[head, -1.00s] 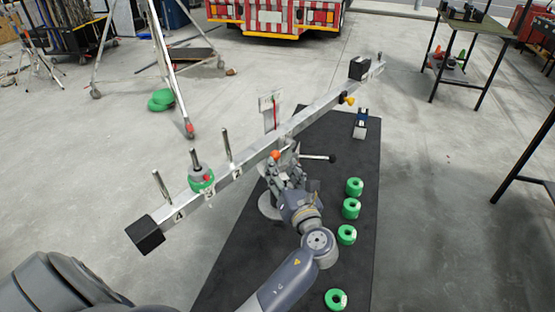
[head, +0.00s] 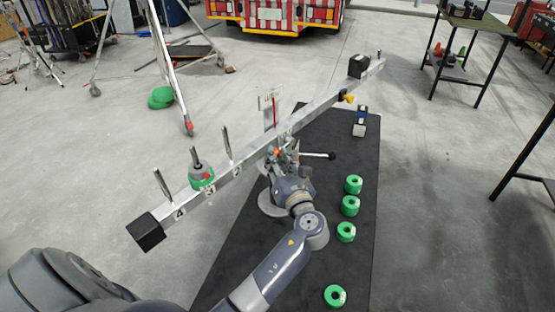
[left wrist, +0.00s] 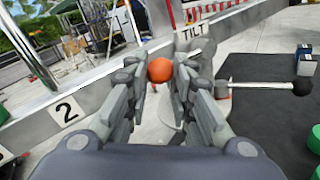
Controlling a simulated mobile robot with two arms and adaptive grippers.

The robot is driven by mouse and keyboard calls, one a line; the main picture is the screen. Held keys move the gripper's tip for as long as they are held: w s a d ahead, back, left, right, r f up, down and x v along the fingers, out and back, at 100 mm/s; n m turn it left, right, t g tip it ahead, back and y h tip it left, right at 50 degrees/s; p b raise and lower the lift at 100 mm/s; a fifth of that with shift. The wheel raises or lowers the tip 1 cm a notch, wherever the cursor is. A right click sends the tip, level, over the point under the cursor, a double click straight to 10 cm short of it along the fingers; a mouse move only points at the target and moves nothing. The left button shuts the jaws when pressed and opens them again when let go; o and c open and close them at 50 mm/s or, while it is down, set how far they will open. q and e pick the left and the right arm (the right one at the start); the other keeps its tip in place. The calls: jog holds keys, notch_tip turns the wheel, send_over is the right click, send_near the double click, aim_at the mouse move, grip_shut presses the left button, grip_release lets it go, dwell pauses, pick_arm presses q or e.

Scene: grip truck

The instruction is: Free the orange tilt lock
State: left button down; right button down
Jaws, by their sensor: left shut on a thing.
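The orange tilt lock is a round knob (left wrist: 160,69) between my left gripper's fingertips in the left wrist view. In the head view it is a small orange spot (head: 270,149) beside the middle of the long metal beam (head: 318,107). My left gripper (head: 279,158) is shut on the knob; its fingers show on both sides of it in the left wrist view (left wrist: 160,75). The knob's stem is hidden by the fingers. My right gripper is not in view.
A lever with a black ball end (head: 332,156) sticks out right of my left gripper. The beam carries upright pegs, a green-ringed weight (head: 203,177) and black end blocks. Several green rings (head: 350,206) lie on the black mat (head: 235,262), right of my arm.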

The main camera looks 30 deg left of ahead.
pick_arm(q)
jog(key=f+n+y+b, duration=0.1)
jog(key=n+b, duration=0.1)
jog(key=b, duration=0.2)
jog(key=f+n+y+b, duration=0.1)
jog(key=n+b, duration=0.1)
jog(key=b, duration=0.2)
jog(key=shift+w+f+t, duration=0.35)
jog(key=shift+t, duration=0.05)
jog(key=c, duration=1.4)
grip_release()
jog(key=shift+o, duration=0.2)
jog(key=shift+a+f, duration=0.1)
jog(key=v, duration=1.2)
